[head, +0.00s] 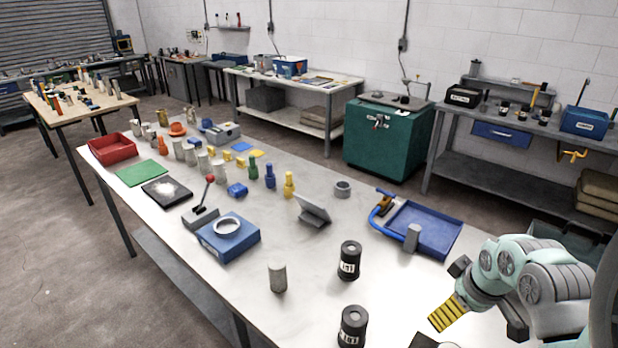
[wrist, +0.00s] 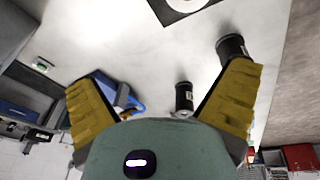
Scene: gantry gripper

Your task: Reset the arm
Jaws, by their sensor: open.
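My gripper (wrist: 165,108) shows in the wrist view with its two yellow ridged fingers spread wide apart and nothing between them. In the head view my gripper (head: 447,312) is at the lower right, over the near right part of the white worktable (head: 320,262). My pale green arm reaches in from the right edge. Two black labelled canisters (head: 350,260) (head: 352,326) stand upright on the table to the left of the gripper, apart from it. In the wrist view, black canisters (wrist: 184,97) (wrist: 231,48) show beyond the fingers.
A blue tray (head: 432,228) lies behind the gripper. A grey cylinder (head: 277,277) and a blue block with a ring (head: 228,240) stand further left. Several bottles, blocks and a red bin (head: 112,149) fill the far end. Bare tabletop lies around the canisters.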

